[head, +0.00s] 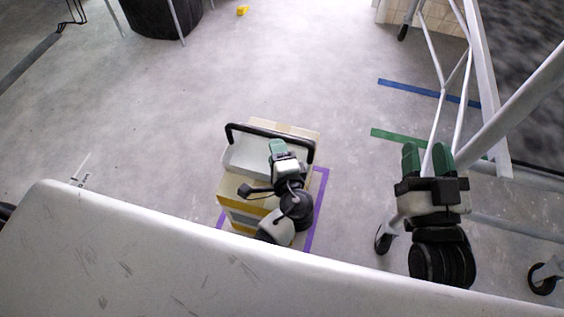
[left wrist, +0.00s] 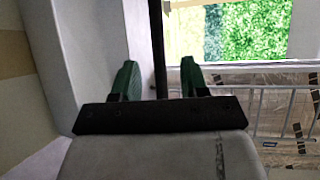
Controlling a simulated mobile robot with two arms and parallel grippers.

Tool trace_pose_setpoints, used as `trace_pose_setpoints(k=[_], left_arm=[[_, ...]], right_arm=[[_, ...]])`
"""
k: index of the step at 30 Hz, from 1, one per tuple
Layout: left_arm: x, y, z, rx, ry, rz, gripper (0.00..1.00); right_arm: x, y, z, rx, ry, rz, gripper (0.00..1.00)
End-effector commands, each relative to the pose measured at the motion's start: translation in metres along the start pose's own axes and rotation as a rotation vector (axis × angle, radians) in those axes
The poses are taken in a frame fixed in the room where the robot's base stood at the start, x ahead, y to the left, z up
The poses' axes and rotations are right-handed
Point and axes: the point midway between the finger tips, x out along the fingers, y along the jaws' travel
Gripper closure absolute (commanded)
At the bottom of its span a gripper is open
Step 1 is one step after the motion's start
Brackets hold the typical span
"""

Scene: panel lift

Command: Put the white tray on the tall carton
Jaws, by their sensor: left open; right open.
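The white tray (head: 246,157) with a black bar handle (head: 240,127) shows at the middle of the head view. It appears to rest on top of a beige carton with yellow bands (head: 238,205); whether this is the tall carton I cannot tell. My left gripper (head: 276,146) is over the tray near the handle, hiding part of the tray. In the left wrist view its fingers (left wrist: 158,80) are open, with the dark handle bar (left wrist: 156,30) between them and a pale wall to the left. My right gripper (head: 425,160) is open and empty, to the right of the tray.
Purple tape (head: 320,200) marks the floor around the carton. A white wheeled frame (head: 462,125) stands at the right, near my right gripper. Green tape (head: 398,137) and blue tape (head: 420,90) lie on the floor.

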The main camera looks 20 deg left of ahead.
Motion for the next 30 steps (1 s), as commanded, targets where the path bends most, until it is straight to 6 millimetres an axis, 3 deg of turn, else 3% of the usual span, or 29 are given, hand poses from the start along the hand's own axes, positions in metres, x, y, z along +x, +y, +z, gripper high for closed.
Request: trace_pose_setpoints(k=[3, 9, 14, 19, 23, 30], left_arm=[[-0.024, -0.001, 0.0, -0.001, 0.001, 0.002, 0.56], [-0.044, 0.0, 0.0, -0.002, 0.0, 0.003, 0.56], [-0.042, 0.003, 0.008, -0.094, 0.031, 0.076, 0.56], [-0.034, -0.003, 0.025, -0.42, 0.158, 0.265, 0.56], [-0.037, -0.034, 0.037, -0.752, 0.306, 0.371, 0.56], [-0.059, -0.124, 0.066, -1.288, 0.599, 0.431, 0.56]], right_arm=[[-0.002, 0.002, 0.011, -0.003, -0.105, 0.006, 0.57], [-0.006, 0.004, 0.024, -0.005, -0.204, 0.011, 0.57], [-0.007, 0.005, 0.027, -0.006, -0.224, 0.012, 0.57], [-0.007, 0.005, 0.027, -0.006, -0.223, 0.012, 0.57], [-0.007, 0.005, 0.027, -0.006, -0.222, 0.012, 0.57], [-0.006, 0.005, 0.026, -0.005, -0.22, 0.012, 0.57]])
